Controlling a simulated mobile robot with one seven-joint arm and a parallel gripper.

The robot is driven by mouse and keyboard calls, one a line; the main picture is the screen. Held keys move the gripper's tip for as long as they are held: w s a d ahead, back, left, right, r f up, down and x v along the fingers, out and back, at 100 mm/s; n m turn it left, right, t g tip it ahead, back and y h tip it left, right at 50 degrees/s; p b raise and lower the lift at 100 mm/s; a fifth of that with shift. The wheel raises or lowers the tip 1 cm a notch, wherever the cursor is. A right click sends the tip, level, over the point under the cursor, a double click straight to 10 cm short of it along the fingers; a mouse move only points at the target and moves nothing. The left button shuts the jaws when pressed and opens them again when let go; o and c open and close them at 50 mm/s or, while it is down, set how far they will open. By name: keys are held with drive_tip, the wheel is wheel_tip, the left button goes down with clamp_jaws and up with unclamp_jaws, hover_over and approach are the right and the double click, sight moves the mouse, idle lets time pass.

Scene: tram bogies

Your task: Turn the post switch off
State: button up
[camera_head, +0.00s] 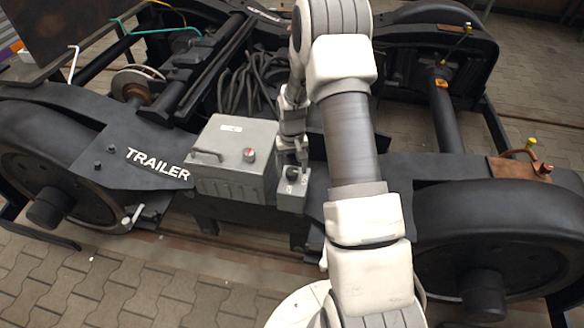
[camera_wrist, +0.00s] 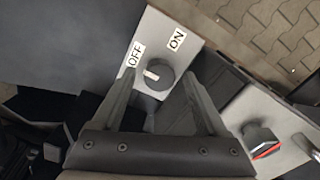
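The post switch is a small grey box (camera_head: 291,192) with a black round knob (camera_head: 292,173), beside the larger grey box on the trailer frame. In the wrist view its plate (camera_wrist: 173,22) carries OFF and ON labels, and the knob (camera_wrist: 160,72) has a white mark on its left side, nearer OFF than ON. My gripper (camera_head: 291,150) is at the switch in the head view. In the wrist view my gripper (camera_wrist: 162,77) is open, with one finger on each side of the knob and gaps visible. Whether the tips reach down beside it I cannot tell.
A larger grey box (camera_head: 225,180) with a red knob (camera_head: 248,155) and a handle (camera_head: 206,154) stands just left of the switch. Black wheels and frame beams surround it. Cables (camera_head: 243,88) lie behind. Paved floor (camera_head: 110,290) is clear in front.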

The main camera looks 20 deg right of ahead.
wheel_tip(320, 180, up, 18)
drive_tip(key=p, duration=0.4)
drive_tip(key=shift+f, duration=0.25)
idle(0.3)
wheel_tip(320, 180, up, 16)
drive_tip(key=n+t, duration=0.1)
drive_tip(key=t, duration=0.1)
hover_over(292, 171)
drive_tip(key=s+a, duration=0.6)
drive_tip(key=s, duration=0.3)
drive_tip(key=s+a+r+n+t, duration=0.1)
drive_tip(key=s+a+r+t, duration=0.15)
drive_tip(key=s, duration=0.65)
drive_tip(key=s+a+r+t, duration=0.1)
drive_tip(key=s+a+r, duration=0.15)
drive_tip(key=s, duration=0.55)
wheel_tip(292, 171, up, 14)
drive_tip(key=p, duration=1.3)
drive_tip(key=shift+s+d+f, duration=0.2)
drive_tip(key=shift+d+f, duration=0.05)
drive_tip(key=shift+d, duration=0.05)
